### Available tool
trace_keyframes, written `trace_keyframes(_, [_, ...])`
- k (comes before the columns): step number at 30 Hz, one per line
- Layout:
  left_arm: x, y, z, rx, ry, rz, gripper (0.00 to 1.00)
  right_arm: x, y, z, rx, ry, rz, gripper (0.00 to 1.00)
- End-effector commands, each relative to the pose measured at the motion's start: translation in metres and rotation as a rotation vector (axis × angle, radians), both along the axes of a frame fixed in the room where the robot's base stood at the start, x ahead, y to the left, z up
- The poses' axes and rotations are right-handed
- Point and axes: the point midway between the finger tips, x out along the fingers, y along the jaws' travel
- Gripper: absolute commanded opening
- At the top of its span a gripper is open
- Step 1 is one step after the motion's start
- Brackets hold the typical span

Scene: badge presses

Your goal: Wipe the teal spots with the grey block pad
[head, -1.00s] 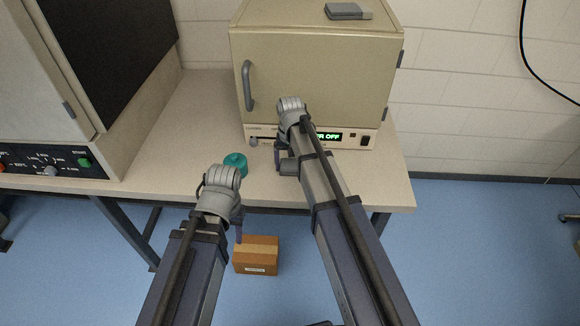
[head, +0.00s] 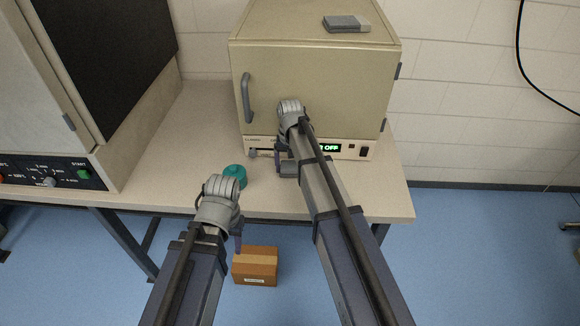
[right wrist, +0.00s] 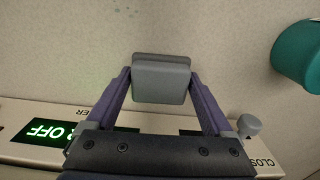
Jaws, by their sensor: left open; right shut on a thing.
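The grey block pad (right wrist: 161,82) is held between the two purple fingers of my right gripper (head: 282,162). In the right wrist view the pad is over the pale bench top; I cannot tell whether it touches. My left gripper (head: 238,226) is open, near the bench's front edge, close to a round teal object.
A round teal object (head: 235,174) stands on the bench (head: 190,140), left of my right gripper. A beige press (head: 310,80) with a green display stands behind, with a grey item (head: 346,23) on top. A cardboard box (head: 255,267) lies on the floor.

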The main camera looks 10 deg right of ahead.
Motion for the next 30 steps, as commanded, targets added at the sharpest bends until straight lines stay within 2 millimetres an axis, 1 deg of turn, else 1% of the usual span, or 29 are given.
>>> trace_keyframes(1, [0.0, 0.0, 0.008, 0.0, 0.0, 0.0, 0.5, 0.0, 0.0, 0.008, 0.0, 0.001, 0.0, 0.34])
trace_keyframes(3, [0.0, 0.0, 0.015, 0.0, 0.0, 0.0, 0.5, -0.001, 0.0, 0.015, 0.0, 0.001, 0.0, 0.34])
trace_keyframes(15, [0.0, 0.0, 0.053, 0.0, 0.0, 0.0, 0.5, -0.001, 0.0, 0.053, 0.001, 0.002, 0.0, 0.34])
trace_keyframes(18, [0.0, 0.0, 0.057, 0.0, 0.0, 0.0, 0.5, -0.001, 0.0, 0.057, 0.001, 0.002, 0.0, 0.34])
trace_keyframes(26, [0.0, 0.0, 0.055, 0.0, 0.0, 0.0, 0.5, -0.001, 0.0, 0.055, 0.001, 0.002, 0.0, 0.34])
trace_keyframes(30, [0.0, 0.0, 0.06, 0.0, 0.0, 0.0, 0.5, -0.001, 0.0, 0.06, 0.001, 0.002, 0.0, 0.34])
